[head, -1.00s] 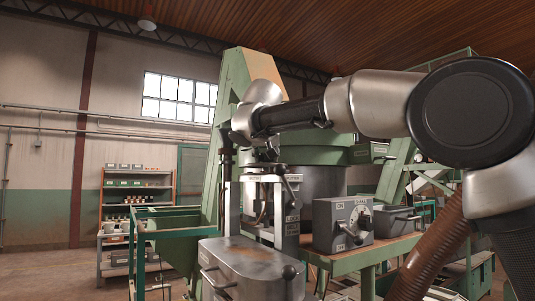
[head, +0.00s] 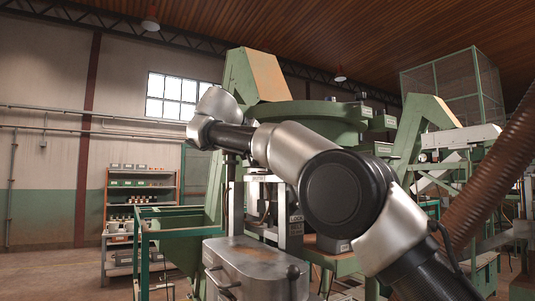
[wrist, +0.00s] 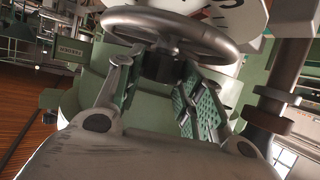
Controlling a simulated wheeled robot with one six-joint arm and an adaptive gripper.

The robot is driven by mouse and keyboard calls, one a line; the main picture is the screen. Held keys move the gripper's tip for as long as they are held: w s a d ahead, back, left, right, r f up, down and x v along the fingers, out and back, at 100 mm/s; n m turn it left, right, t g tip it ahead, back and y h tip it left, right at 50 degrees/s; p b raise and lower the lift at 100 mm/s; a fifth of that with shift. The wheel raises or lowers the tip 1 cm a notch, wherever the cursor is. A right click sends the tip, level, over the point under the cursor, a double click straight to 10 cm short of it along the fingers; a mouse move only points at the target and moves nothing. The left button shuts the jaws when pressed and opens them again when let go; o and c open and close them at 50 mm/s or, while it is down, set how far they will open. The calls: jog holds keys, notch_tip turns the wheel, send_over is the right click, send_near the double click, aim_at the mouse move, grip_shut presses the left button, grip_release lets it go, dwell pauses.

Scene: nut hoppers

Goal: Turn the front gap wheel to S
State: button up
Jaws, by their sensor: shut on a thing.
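The gap wheel (wrist: 215,44), a grey metal handwheel with a round rim, fills the top of the wrist view. My gripper (wrist: 157,78) is below it, with its green-padded fingers on either side of the dark hub under the rim. It is shut on the wheel; the exact contact is partly hidden by the rim. A white dial (wrist: 247,14) with dark and red marks shows behind the rim, cut off by the frame edge, so the setting cannot be read. In the head view my arm hides the wheel and gripper.
A grey metal box (head: 255,262) with a ball-topped lever stands in front of the green machine (head: 240,85). A dark vertical post (wrist: 285,75) stands close to the right of the gripper. Shelving (head: 140,195) is at the left, with open floor before it.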

jog(key=shift+f, duration=0.15)
jog(key=o, duration=1)
jog(key=v, duration=0.7)
jog(key=shift+s, duration=0.2)
jog(key=shift+a, duration=0.15)
